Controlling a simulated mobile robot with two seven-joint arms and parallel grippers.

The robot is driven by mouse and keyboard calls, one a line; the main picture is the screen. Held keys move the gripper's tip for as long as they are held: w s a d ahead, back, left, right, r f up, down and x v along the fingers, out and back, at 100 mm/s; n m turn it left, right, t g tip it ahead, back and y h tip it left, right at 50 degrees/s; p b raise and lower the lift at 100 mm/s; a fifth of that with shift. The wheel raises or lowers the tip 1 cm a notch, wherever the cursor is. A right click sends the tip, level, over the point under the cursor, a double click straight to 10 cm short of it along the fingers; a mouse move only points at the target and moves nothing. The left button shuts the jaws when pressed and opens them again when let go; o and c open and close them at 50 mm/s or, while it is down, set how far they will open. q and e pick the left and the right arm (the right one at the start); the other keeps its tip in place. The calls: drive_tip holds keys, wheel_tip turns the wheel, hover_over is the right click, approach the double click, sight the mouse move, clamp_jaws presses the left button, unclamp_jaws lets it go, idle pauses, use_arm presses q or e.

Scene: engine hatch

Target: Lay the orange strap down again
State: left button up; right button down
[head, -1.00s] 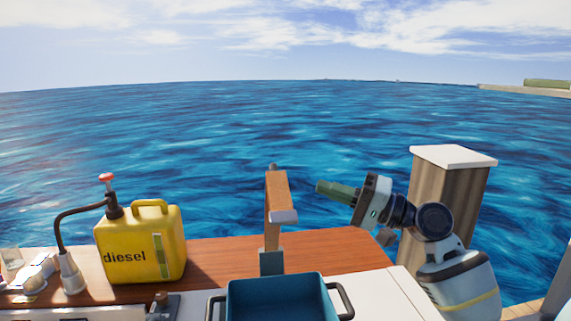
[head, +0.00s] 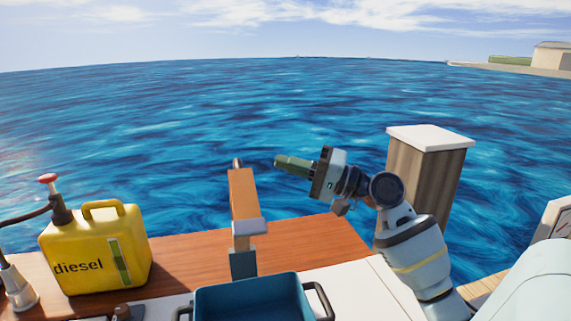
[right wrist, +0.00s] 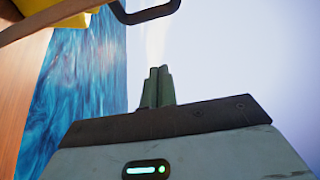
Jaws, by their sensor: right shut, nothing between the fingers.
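The orange strap (head: 243,194) stands upright in the head view, with a grey piece (head: 250,227) across its front lower end. It rises above a dark blue block (head: 243,264) at the wooden deck. My right gripper (head: 278,161) is to the right of the strap's top, apart from it, its green fingers pointing left. Its fingers are shut and empty; they also show together in the right wrist view (right wrist: 158,86). My left gripper is not in view.
A yellow diesel can (head: 92,255) stands on the wooden deck (head: 310,246) at the left. A blue tray (head: 248,296) with dark handles is in front of the strap. A wooden post (head: 425,180) with a white cap stands behind my right arm. Open water lies beyond.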

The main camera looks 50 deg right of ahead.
drive_tip(key=p+x, duration=0.2)
drive_tip(key=x, duration=0.6)
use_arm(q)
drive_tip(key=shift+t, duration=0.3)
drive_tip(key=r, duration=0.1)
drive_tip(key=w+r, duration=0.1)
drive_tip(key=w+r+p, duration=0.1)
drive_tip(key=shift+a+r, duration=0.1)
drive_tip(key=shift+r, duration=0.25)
use_arm(e)
drive_tip(key=s+a, duration=0.1)
drive_tip(key=s+a+f, duration=0.1)
drive_tip(key=shift+s+a+f, duration=0.25)
drive_tip(key=shift+s, duration=0.1)
drive_tip(key=shift+a, duration=0.1)
